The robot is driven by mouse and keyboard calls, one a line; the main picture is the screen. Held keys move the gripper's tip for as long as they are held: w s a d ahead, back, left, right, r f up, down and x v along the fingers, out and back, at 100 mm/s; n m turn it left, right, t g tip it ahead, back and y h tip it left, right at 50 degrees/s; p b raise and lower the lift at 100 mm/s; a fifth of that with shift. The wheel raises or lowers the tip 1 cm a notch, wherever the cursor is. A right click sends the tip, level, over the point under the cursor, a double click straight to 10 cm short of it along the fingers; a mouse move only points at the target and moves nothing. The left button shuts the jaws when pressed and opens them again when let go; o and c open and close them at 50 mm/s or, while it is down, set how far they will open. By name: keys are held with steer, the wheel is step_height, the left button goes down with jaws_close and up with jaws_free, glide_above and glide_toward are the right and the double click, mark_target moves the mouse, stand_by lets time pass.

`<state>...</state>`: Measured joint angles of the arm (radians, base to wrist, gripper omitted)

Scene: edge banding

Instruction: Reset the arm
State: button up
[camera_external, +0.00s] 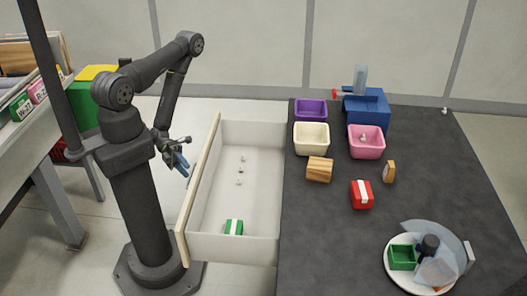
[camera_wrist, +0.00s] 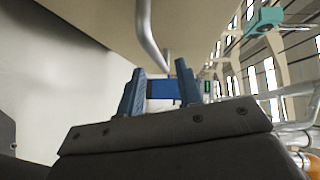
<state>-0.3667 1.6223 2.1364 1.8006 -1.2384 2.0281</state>
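My gripper (camera_external: 181,163) hangs beside the outer left face of the open white drawer (camera_external: 208,218), near its upper end. In the wrist view the two blue fingers of my gripper (camera_wrist: 159,80) stand apart, so it is open. A blue piece shows between the fingers; I cannot tell whether it is part of the gripper. A curved metal handle (camera_wrist: 146,30) on a pale panel comes down close to the fingertips; I cannot tell whether they touch. The drawer holds a green box with a white band (camera_external: 233,228) and several small parts (camera_external: 240,170).
Right of the drawer, the dark tabletop (camera_external: 330,240) carries purple (camera_external: 310,108), cream (camera_external: 311,140) and pink (camera_external: 366,140) bins, a wooden block (camera_external: 319,170), a red box (camera_external: 361,194), a blue machine (camera_external: 368,107) and a loaded white plate (camera_external: 395,273). A shelf unit (camera_external: 40,130) stands left.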

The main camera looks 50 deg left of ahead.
mark_target(189, 176)
steer(key=shift+s+d+f, duration=0.1)
steer(key=shift+d+f, duration=0.1)
steer(key=shift+d, duration=1.1)
steer(key=shift+d+f, duration=0.15)
steer(key=shift+d, duration=1.1)
steer(key=shift+w+d, duration=0.15)
steer(key=shift+w, duration=0.1)
steer(key=shift+s, duration=0.1)
steer(key=shift+a, duration=0.25)
steer(key=a+r, duration=0.1)
steer(key=a, duration=0.5)
steer(key=shift+a, duration=0.2)
steer(key=shift+s+d, duration=0.1)
steer(key=shift+d, duration=0.05)
